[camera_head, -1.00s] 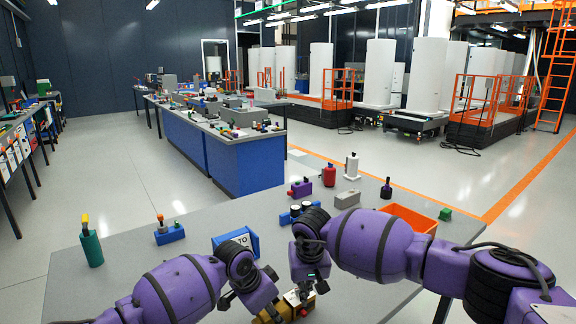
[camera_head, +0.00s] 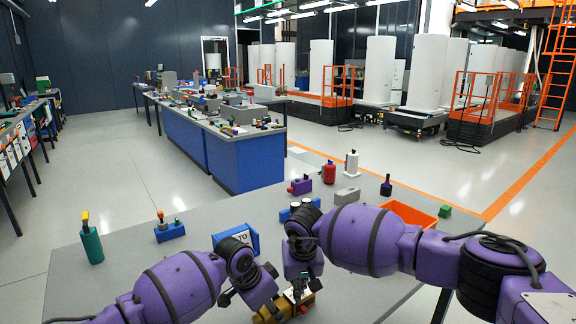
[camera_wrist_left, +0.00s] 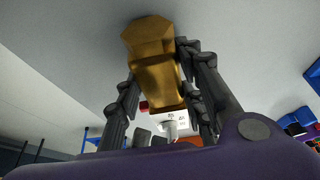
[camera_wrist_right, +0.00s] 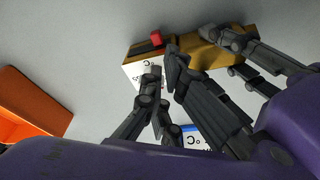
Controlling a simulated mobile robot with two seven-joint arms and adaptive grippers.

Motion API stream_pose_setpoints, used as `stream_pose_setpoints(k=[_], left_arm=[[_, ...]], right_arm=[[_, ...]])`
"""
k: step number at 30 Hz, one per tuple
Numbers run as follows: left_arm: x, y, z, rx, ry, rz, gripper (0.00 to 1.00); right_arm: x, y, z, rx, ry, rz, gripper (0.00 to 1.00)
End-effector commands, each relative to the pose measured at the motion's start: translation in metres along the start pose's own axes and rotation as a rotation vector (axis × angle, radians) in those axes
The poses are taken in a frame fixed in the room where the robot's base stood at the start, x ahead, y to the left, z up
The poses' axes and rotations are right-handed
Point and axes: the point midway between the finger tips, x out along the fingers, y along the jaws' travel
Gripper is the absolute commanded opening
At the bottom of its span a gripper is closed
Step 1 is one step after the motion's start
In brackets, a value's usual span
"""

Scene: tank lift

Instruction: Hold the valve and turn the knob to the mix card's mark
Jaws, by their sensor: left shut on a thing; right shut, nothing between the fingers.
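The brass valve (camera_head: 268,315) is at the table's near edge, partly hidden by my arms. My left gripper (camera_wrist_left: 158,85) is shut around its brass body, one finger on each side. The valve carries a white dial plate (camera_wrist_right: 142,76) with marks and a red part (camera_wrist_right: 156,39). A pale knob (camera_wrist_left: 171,128) shows below the plate in the left wrist view. My right gripper (camera_wrist_right: 162,68) is shut and empty in front of the dial plate; whether it touches the knob cannot be told.
Blue blocks (camera_head: 299,209), a red bottle (camera_head: 329,173), a purple block (camera_head: 300,186) and a grey block (camera_head: 347,195) stand further back. The table's left part is mostly clear.

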Motion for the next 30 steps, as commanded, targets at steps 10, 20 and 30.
stream_pose_setpoints(k=[10, 20, 30], left_arm=[[0.000, 0.000, -0.001, 0.001, 0.002, 0.000, 0.00], [0.000, 0.000, -0.001, 0.000, 0.002, -0.001, 0.00], [0.000, 0.000, -0.001, 0.000, 0.001, -0.001, 0.00]], right_arm=[[-0.002, -0.002, 0.007, -0.001, 0.000, 0.000, 0.00], [-0.024, -0.002, 0.001, -0.001, 0.003, 0.000, 0.00], [-0.060, -0.002, -0.008, 0.000, 0.003, -0.001, 0.00]])
